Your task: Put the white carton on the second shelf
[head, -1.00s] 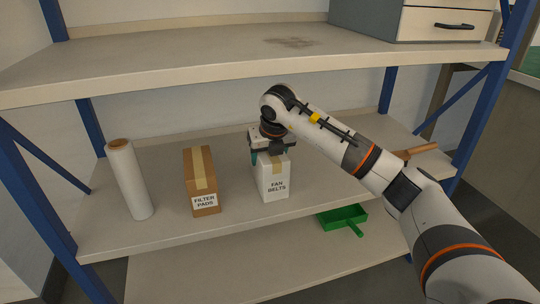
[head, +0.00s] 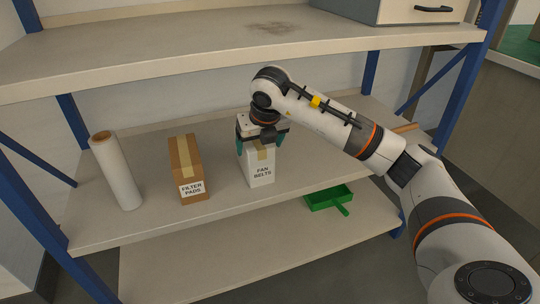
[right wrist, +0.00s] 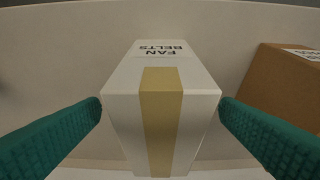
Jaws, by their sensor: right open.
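The white carton (head: 262,170), marked FAN BELTS with tan tape on top, stands upright on the middle of the three shelf boards in view. My right gripper (head: 261,147) is over its top, open, with a green finger on each side. In the right wrist view the carton (right wrist: 160,100) lies between the two fingers of the right gripper (right wrist: 161,106), with a gap showing at each side. It is not gripped. The upper board (head: 180,58) and the lowest board (head: 220,255) also show. My left gripper is not in view.
A brown FILTER PADS box (head: 188,165) stands left of the carton, and a white roll (head: 117,172) farther left. A green dustpan (head: 325,198) is at the right near the shelf's front edge. A grey drawer unit (head: 400,10) stands on the upper board. Blue posts (head: 380,75) frame the shelves.

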